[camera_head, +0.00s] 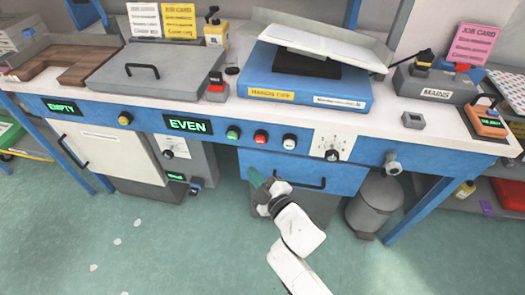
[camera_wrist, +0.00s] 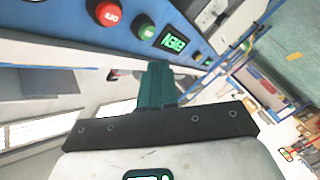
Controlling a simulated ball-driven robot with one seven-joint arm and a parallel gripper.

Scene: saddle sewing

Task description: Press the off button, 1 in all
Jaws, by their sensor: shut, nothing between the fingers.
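A lit EVEN display (camera_head: 188,125) is left of the green button; a dial plate (camera_head: 332,142) is to the right. A dark handle (camera_head: 300,183) on the blue drawer is close by my gripper. A grey bin (camera_head: 374,207) stands at the right.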

